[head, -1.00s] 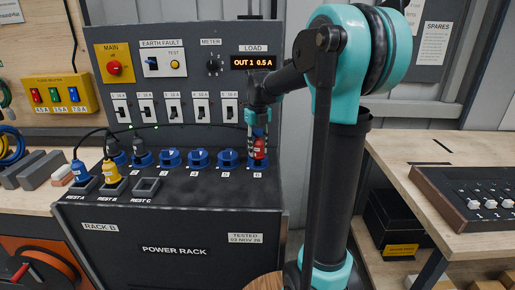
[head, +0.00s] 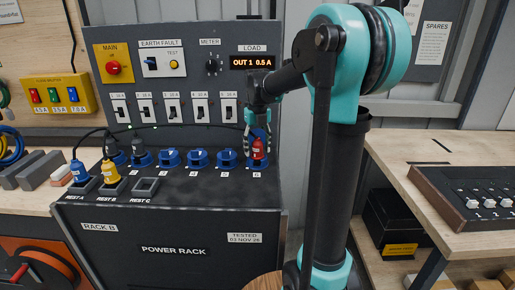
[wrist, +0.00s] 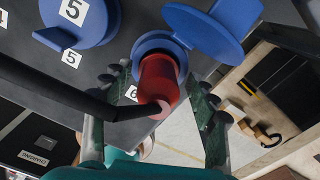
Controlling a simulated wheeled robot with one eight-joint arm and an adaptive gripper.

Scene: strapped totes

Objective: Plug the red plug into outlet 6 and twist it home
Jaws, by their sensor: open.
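The red plug (head: 258,149) stands at outlet 6, the rightmost blue outlet on the rack top. In the wrist view the red plug (wrist: 160,82) sits end-on in the round blue collar of outlet 6 (wrist: 150,43), with the blue lid (wrist: 208,28) swung open beside it. A dark cable runs left from the plug. I cannot tell how far it is turned. My gripper (wrist: 158,88) is open, with one finger on each side of the plug and visible gaps between. In the head view my gripper (head: 257,147) is over outlet 6.
A closed outlet 5 (wrist: 75,20) is close to the left. A blue plug (head: 79,172) and a yellow plug (head: 111,173) stand in rests at the rack's left; Rest C (head: 145,188) is empty. The meter display (head: 252,62) reads OUT 1 0.5 A. Breaker switches line the panel behind.

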